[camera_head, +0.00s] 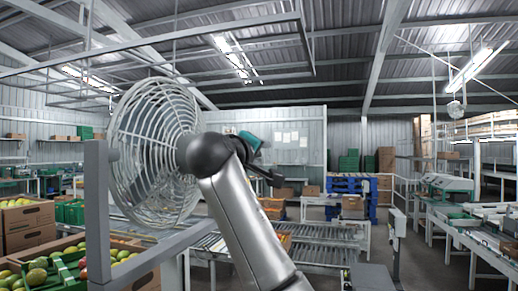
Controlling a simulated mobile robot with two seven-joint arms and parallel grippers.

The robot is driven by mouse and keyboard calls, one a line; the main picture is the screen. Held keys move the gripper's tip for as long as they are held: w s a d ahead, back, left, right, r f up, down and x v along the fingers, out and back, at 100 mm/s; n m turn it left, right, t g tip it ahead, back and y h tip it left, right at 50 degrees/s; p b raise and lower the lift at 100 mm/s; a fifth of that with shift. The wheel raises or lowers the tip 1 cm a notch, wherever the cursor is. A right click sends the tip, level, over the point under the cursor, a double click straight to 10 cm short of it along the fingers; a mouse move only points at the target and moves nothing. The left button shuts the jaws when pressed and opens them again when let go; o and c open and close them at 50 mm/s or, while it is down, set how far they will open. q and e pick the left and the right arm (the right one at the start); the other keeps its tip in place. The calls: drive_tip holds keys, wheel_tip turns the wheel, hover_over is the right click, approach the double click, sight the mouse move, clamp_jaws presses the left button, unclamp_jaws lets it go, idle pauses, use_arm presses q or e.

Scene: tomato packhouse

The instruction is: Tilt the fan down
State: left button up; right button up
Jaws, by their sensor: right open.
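The fan (150,150) has a round pale wire cage and stands at the left of the head view, its cage seen at an angle. My right gripper (272,179) is small and dark, beyond that joint, to the right of the cage. It is open and looks empty. My left gripper is out of view.
Cardboard boxes (27,217) and green trays of mangoes or tomatoes fill the lower left. A roller conveyor (315,246) runs behind my arm. Blue pallets (347,186) stand farther back. A sorting line (470,225) is on the right, with open floor before it.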

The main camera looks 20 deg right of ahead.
clamp_jaws()
idle(0.5)
idle(1.0)
